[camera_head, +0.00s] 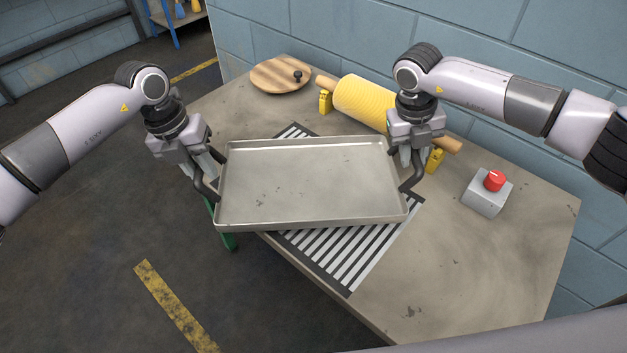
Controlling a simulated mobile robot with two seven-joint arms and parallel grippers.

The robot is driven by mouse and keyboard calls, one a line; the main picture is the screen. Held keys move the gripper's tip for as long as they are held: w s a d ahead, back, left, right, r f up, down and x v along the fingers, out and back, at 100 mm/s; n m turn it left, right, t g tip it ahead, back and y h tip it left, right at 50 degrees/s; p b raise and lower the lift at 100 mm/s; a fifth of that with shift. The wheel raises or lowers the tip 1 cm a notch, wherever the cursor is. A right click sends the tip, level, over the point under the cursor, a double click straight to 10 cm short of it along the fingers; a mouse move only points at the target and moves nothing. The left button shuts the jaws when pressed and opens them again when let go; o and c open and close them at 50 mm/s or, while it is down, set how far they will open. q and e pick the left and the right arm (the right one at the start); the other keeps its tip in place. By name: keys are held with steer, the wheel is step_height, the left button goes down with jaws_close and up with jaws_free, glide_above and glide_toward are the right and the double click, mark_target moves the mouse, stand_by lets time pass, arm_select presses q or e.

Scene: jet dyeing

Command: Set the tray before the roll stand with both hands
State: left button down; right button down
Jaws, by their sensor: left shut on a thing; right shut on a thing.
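A shallow grey metal tray (312,185) is held between my two grippers, over the near left edge of the table. My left gripper (212,178) is shut on the tray's left end, at a dark handle. My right gripper (407,168) is shut on the tray's right end, also at a dark handle. The tray looks empty and roughly level, and it hides part of a black-and-white striped mat (345,262) on the table. Behind it is the roll stand with yellow end blocks (325,101), bearing a yellow roll (362,102) on a wooden bar. My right gripper hides part of the roll.
The table (470,265) is bare at the front right. A grey box with a red button (494,181) stands at right. A round wooden board with a dark knob (279,76) lies at the back left. A blue block wall (480,40) runs behind the table.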

arm_select(q)
steer(key=shift+w, duration=0.2)
arm_select(e)
steer(key=shift+w, duration=0.15)
arm_select(q)
steer(key=shift+s, duration=0.1)
